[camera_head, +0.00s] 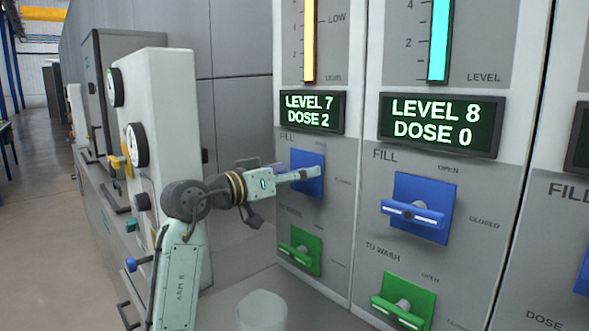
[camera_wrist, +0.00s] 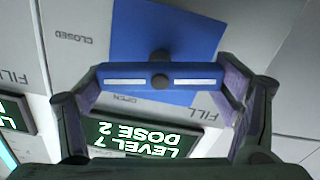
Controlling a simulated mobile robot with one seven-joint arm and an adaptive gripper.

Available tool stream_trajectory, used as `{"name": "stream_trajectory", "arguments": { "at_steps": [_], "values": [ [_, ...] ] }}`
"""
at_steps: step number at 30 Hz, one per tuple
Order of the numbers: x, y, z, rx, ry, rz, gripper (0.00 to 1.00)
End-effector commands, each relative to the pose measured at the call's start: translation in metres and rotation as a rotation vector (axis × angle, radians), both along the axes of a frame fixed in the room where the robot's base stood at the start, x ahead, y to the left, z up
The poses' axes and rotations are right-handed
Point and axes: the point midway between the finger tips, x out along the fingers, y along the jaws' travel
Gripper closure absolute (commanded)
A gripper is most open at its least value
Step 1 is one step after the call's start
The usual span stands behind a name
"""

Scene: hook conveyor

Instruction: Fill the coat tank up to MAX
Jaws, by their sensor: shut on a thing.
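My gripper (camera_head: 301,175) is at the left tank panel (camera_head: 318,240), shut on its blue FILL handle (camera_wrist: 133,77). In the wrist view, my gripper (camera_wrist: 161,84) has one finger at each end of the bar. The bar lies level in that picture, in line with the CLOSED side; OPEN is printed below it. The blue plate (camera_head: 307,160) behind the handle is partly covered by my gripper in the head view. The left display (camera_head: 311,111) reads LEVEL 7, DOSE 2. The yellow gauge (camera_head: 309,45) is cut off at the top; LOW shows beside it. No MAX mark or tank name is visible.
The neighbouring panel has a display (camera_head: 438,123) reading LEVEL 8, DOSE 0, and a blue FILL handle (camera_head: 412,214). Green TO WASH handles (camera_head: 300,250) sit below. A white cabinet with dials (camera_head: 136,145) stands left of the panels.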

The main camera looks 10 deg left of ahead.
Motion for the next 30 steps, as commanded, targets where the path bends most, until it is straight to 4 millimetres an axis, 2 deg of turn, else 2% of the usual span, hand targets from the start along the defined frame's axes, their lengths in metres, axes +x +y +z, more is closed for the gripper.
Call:
{"name": "stream_trajectory", "arguments": {
  "at_steps": [15, 30],
  "values": [
    [0.001, 0.0009, -0.0004, -0.25, 0.169, -0.002, 0.45],
    [0.001, 0.0014, -0.0018, -0.287, 0.193, -0.001, 0.45]
  ]
}}
